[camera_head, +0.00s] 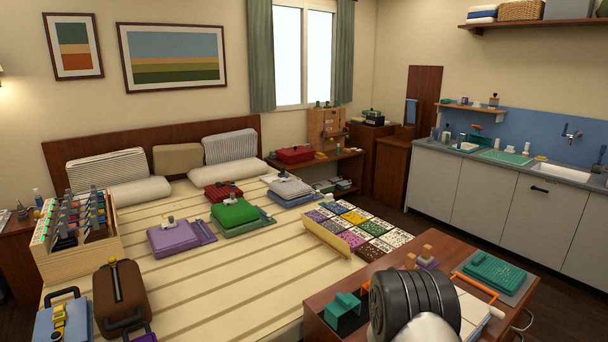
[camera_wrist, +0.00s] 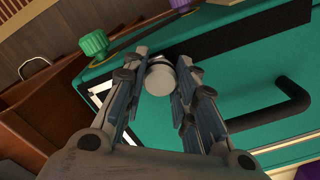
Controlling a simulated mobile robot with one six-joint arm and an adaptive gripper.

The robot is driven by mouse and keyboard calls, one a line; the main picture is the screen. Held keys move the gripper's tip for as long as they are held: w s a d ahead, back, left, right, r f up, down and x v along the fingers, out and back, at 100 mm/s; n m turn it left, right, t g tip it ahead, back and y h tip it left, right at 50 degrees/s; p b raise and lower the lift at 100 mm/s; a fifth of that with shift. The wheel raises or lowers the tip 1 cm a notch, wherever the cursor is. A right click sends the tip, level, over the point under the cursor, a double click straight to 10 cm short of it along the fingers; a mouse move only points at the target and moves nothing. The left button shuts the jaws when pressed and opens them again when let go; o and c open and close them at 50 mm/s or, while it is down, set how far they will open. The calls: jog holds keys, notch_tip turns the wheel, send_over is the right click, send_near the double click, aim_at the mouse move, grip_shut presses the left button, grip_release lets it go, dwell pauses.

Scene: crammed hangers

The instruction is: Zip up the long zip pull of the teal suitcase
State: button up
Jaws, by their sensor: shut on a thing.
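The teal suitcase (camera_wrist: 235,75) fills much of the wrist view, with a black band and a thick black handle (camera_wrist: 280,108) at the right. My gripper (camera_wrist: 160,62) is over it, its two fingers shut on a pale grey round knob (camera_wrist: 159,80), which looks like the long zip pull. The fingers and knob hide the zip track beneath. In the head view my arm's dark rounded part covers the near table, and my fingertips are not visible there. I cannot tell which teal thing there is the suitcase.
A green ribbed knob (camera_wrist: 93,42) and a purple piece (camera_wrist: 180,4) stand near the suitcase's far edge in the wrist view. In the head view, a teal block (camera_head: 342,311) and a tray with a teal item (camera_head: 495,270) sit on the wooden table (camera_head: 465,250).

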jog(key=shift+s+d, duration=0.1)
jog(key=shift+s, duration=0.05)
jog(key=shift+f+b, duration=0.1)
jog(key=shift+b, duration=0.3)
jog(key=shift+s+a+f+b, duration=0.1)
jog(key=shift+s+a+b, duration=0.05)
jog(key=shift+a+b, duration=0.25)
jog(key=s+a+b, duration=0.1)
jog(key=s+a, duration=0.1)
jog(key=a, duration=0.1)
jog(key=s+a+b, duration=0.2)
jog(key=s+a, duration=0.1)
jog(key=s+a+b, duration=0.2)
jog(key=a, duration=0.1)
jog(key=shift+s+a, duration=0.15)
jog(key=shift+a, duration=0.15)
jog(key=shift+s+a, duration=0.4)
jog(key=shift+a, duration=0.15)
jog(key=shift+s+a, duration=0.65)
jog(key=shift+a, duration=0.2)
jog(key=o, duration=1.2)
jog(key=shift+a, duration=0.1)
